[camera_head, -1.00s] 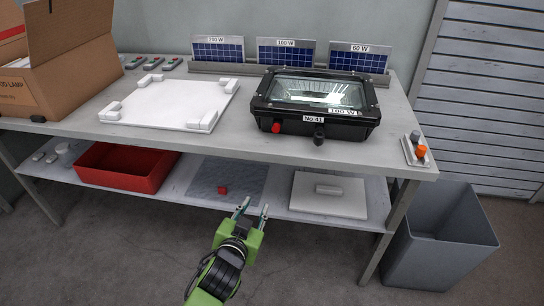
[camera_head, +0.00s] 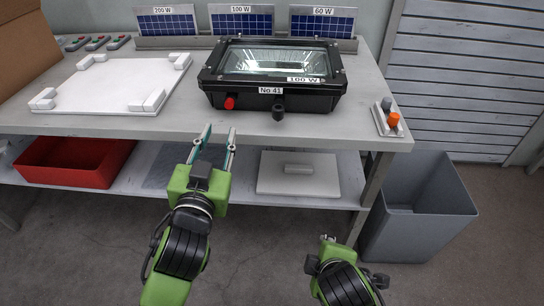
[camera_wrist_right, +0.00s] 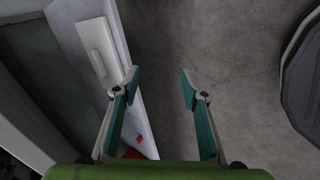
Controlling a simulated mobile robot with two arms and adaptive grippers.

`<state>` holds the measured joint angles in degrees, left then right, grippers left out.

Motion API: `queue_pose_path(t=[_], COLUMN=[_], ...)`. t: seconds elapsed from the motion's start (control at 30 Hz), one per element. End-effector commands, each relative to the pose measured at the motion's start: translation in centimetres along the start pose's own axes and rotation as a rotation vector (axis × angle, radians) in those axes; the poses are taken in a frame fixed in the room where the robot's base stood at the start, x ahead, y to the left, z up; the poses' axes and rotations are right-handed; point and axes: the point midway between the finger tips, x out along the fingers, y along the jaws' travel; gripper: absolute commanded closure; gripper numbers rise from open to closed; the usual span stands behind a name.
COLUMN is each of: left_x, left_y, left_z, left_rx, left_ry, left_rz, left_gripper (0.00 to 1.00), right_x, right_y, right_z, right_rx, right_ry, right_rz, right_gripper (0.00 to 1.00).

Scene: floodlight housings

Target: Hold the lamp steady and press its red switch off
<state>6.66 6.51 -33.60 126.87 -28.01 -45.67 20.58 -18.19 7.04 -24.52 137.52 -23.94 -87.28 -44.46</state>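The black floodlight lamp (camera_head: 273,75) lies on the grey workbench in the head view, glass up, with labels "No 41" and "100 W". Its red switch (camera_head: 229,103) is on the front face at left; a dark knob (camera_head: 278,112) sits to the right of it. My left gripper (camera_head: 216,136) is open and empty in front of the bench edge, below the red switch and apart from the lamp. My right gripper (camera_head: 325,238) is low in front of the bench in the head view. In the right wrist view it is open and empty (camera_wrist_right: 158,80).
A white board with corner blocks (camera_head: 100,107) lies left of the lamp. Solar panels (camera_head: 243,22) stand behind. A small block with an orange knob (camera_head: 390,118) is at the right edge. Below are a red tray (camera_head: 70,180) and white lid (camera_head: 298,188); a grey bin (camera_head: 416,225) stands right.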

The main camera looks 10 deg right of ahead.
Motion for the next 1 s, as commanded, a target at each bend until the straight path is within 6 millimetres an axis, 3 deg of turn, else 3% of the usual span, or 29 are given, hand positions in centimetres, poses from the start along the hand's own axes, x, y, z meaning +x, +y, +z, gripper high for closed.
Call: queue_pose_path(t=[0.27,0.6,0.8,1.0], left_x=[0.0,0.0,0.0,0.0], left_y=[0.0,0.0,0.0,0.0], left_z=[0.0,0.0,0.0,0.0], left_rx=[0.0,0.0,0.0,0.0], left_ry=[0.0,0.0,0.0,0.0], left_rz=[0.0,0.0,0.0,0.0], left_gripper=[0.72,0.72,0.72,0.72], right_x=[-2.4,-9.0,-12.7,-14.2], right_y=[7.2,14.5,16.6,17.4], right_z=[-6.0,-12.8,-15.4,-16.3], right_rx=[-0.623,-1.31,-1.554,-1.644], right_ry=[-0.054,-0.346,-0.547,-0.64], right_rz=[0.293,0.649,0.775,0.818], right_gripper=[0.6,0.6,0.6,0.6])
